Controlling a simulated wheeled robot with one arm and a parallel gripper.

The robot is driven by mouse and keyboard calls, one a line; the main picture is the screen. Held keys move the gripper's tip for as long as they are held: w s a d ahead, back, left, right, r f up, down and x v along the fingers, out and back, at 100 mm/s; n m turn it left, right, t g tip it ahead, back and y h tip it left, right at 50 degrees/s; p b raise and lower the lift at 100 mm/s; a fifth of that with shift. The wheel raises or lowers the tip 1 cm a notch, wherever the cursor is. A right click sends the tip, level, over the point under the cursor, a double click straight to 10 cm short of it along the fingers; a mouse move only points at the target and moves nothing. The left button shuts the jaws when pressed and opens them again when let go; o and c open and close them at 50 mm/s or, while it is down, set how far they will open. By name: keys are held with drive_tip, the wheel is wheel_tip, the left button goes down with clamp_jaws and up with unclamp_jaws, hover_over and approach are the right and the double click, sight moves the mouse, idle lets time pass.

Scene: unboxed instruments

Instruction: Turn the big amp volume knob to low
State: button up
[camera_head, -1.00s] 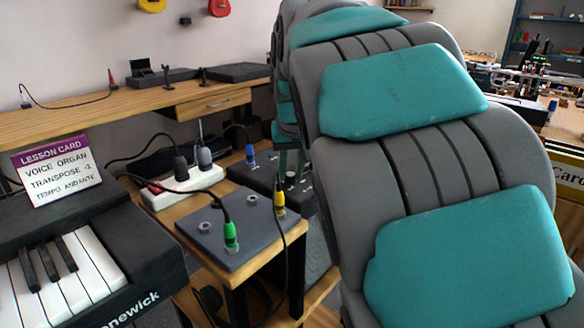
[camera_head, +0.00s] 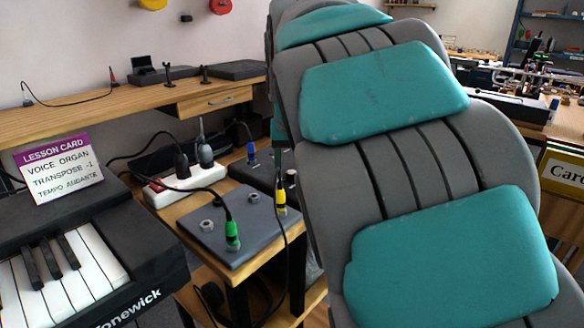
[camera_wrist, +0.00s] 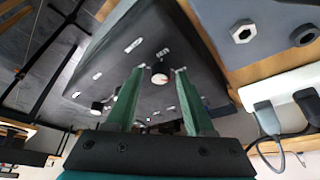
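The dark amp (camera_wrist: 110,55) fills the upper middle of the wrist view, with several pale labels and knobs on its panel. A round knob with a pale face and a red mark (camera_wrist: 159,79) shows between the fingers of my gripper (camera_wrist: 158,70). The two green fingers stand apart, one on each side of it, and I see no contact. Another knob (camera_wrist: 97,108) is left of the left finger. The knobs' settings are too small to read. In the head view the amp (camera_head: 250,172) is partly hidden behind my arm, and my gripper is hidden.
A grey plate (camera_head: 210,240) with green and yellow plugs is in front of the amp. A keyboard (camera_head: 110,250) with a lesson card (camera_head: 60,168) stands at the left. A wooden bench (camera_head: 120,110) runs behind.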

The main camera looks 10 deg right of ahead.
drive_tip(key=shift+r, duration=0.1)
drive_tip(key=v, duration=0.7)
drive_tip(key=shift+s+r+b, duration=0.2)
drive_tip(key=shift+r+b, duration=0.1)
